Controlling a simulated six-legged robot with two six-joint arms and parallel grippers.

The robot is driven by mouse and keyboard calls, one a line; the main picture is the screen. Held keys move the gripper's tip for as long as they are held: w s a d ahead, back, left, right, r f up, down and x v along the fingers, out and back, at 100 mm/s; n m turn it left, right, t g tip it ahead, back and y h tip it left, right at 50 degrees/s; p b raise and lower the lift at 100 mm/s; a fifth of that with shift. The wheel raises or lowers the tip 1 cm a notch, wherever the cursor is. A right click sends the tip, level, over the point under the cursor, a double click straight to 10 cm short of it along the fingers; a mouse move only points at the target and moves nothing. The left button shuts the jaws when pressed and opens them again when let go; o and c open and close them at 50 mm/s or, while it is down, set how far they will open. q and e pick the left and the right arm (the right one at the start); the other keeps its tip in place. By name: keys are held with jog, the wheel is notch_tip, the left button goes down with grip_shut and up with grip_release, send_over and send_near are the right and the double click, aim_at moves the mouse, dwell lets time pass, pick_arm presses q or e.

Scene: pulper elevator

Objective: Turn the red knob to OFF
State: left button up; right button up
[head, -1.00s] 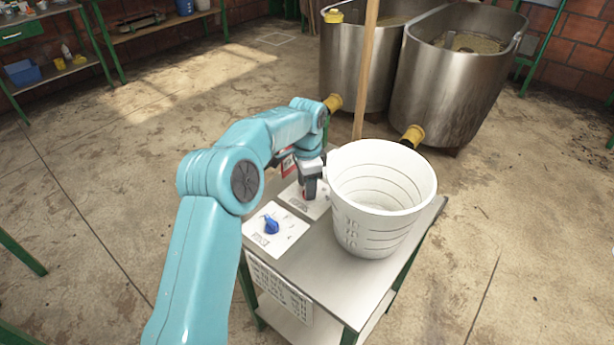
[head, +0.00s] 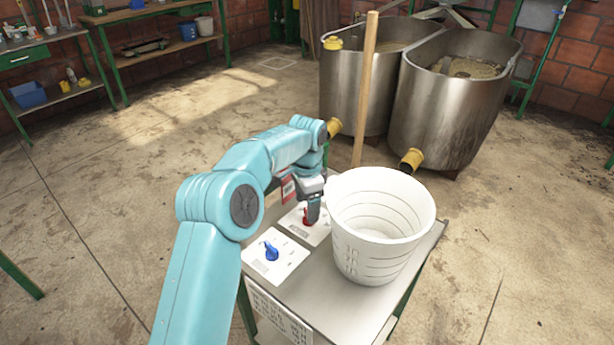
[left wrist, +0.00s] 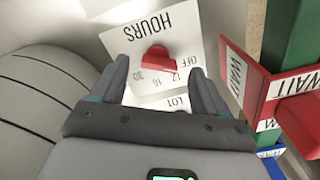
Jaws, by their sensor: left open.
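The red knob (head: 307,217) sits on a white panel (head: 318,236) on the metal table. In the left wrist view the knob (left wrist: 157,60) is on a plate (left wrist: 181,28) marked HOURS, OFF, 12, 16 and 30. Its longer end points toward the OFF and 12 side; the exact setting is hard to tell. My left gripper (head: 312,212) is at the knob, pointing down. In the left wrist view its fingers (left wrist: 160,73) are open, one on each side of the knob, with gaps showing. My right gripper is not in view.
A white bucket (head: 350,245) stands close to the right of my gripper. A blue knob (head: 270,251) is on a nearer panel. A red WAIT sign (left wrist: 258,90) is close on the right in the left wrist view. A wooden pole (head: 364,95) rises behind the table.

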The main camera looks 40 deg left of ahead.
pick_arm(q)
notch_tip(320, 180, up, 14)
jog(key=p, duration=0.4)
jog(key=shift+f, duration=0.15)
